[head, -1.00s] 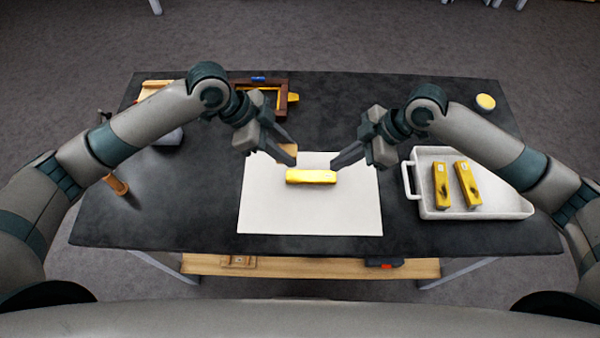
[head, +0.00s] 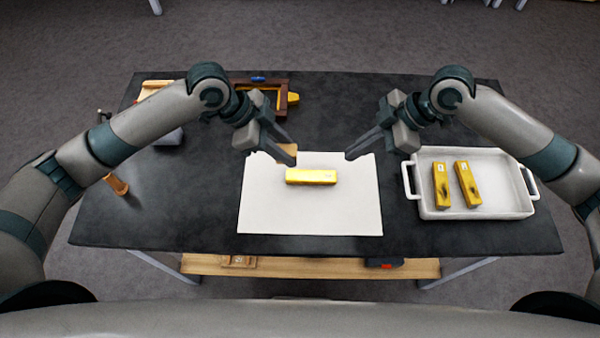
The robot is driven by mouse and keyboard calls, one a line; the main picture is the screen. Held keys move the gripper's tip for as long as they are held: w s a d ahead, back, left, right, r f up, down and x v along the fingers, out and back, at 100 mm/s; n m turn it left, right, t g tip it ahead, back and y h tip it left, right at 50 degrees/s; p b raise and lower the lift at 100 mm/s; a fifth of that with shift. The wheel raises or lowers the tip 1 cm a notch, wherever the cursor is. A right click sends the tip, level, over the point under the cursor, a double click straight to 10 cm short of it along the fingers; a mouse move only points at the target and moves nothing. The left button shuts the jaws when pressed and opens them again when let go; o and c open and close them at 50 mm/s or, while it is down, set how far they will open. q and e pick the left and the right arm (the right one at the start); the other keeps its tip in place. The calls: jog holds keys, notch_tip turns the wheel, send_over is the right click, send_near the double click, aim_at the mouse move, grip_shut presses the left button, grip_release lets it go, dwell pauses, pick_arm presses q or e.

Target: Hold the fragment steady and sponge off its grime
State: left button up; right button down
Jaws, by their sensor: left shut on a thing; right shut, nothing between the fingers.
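A gilt fragment (head: 311,177), a bright gold bar, lies crosswise on a white sheet (head: 310,212) in the middle of the table. No dark grime shows on its visible faces. My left gripper (head: 290,158) is just above and behind the fragment's left end, shut on a tan block that looks like the sponge (head: 286,151). Whether the sponge touches the fragment cannot be told. My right gripper (head: 350,156) is shut and empty, apart from the fragment, above the sheet's back right corner.
A white tray (head: 478,213) at the right holds two gilt fragments (head: 441,186) (head: 468,184) with dark patches. A wooden frame (head: 284,101) lies at the back, with a blue item (head: 258,78) near it. An orange-handled tool (head: 117,185) is at the left. The table's front is clear.

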jog(key=v, duration=0.7)
jog(key=shift+f, duration=0.1)
dwell(0.5)
